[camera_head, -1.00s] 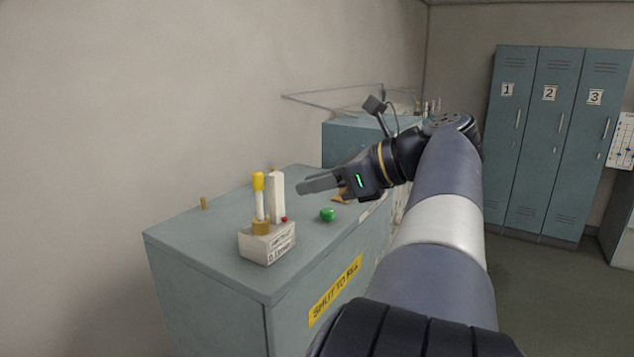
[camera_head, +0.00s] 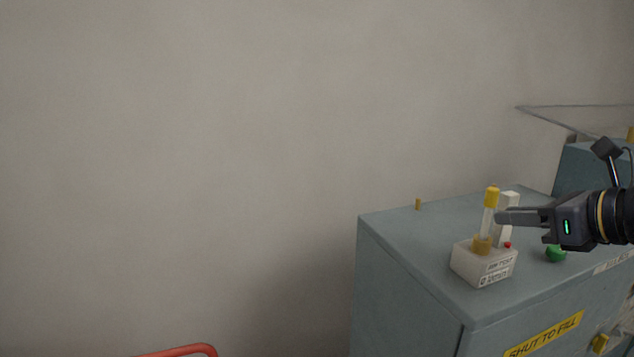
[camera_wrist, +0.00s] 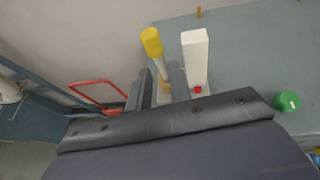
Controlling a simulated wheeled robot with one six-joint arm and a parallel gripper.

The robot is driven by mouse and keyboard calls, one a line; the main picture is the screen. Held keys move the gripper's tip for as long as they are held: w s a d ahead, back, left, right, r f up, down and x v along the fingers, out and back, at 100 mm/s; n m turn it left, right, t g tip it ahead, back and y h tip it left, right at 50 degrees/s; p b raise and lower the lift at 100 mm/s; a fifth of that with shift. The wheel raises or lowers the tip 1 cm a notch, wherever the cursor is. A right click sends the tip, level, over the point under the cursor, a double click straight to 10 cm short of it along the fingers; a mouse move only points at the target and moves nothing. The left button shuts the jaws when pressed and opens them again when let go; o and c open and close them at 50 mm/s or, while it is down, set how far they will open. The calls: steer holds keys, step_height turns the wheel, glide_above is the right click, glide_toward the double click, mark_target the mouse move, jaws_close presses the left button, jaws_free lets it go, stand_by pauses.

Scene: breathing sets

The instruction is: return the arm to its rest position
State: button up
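My gripper (camera_head: 502,216) enters from the right in the head view, its fingers pointing left above the grey-blue cabinet top. In the wrist view the two fingers (camera_wrist: 160,88) stand apart, and nothing is visibly clamped between them. A clear tube with a yellow cap (camera_head: 491,197) stands upright in a white labelled block (camera_head: 482,266). The fingertips overlap the tube's right side in the head view; I cannot tell whether they touch it. The tube also shows in the wrist view (camera_wrist: 152,42), leaning across the gap between the fingers. Most of my arm is outside the head view.
A white upright piece (camera_head: 509,203) with a red button stands beside the tube. A green knob (camera_head: 556,254) sits under my gripper on the cabinet (camera_head: 400,250). A small yellow peg (camera_head: 418,204) is at the back. A red rail (camera_head: 185,350) shows low left; the wall is behind.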

mark_target(489, 215)
steer(key=x, duration=0.4)
steer(key=shift+w+a, duration=0.15)
steer(key=shift+w, duration=0.15)
steer(key=shift+w+a+f, duration=0.15)
steer(key=shift+w+f, duration=0.1)
steer(key=shift+f, duration=0.15)
steer(key=shift+r, duration=0.15)
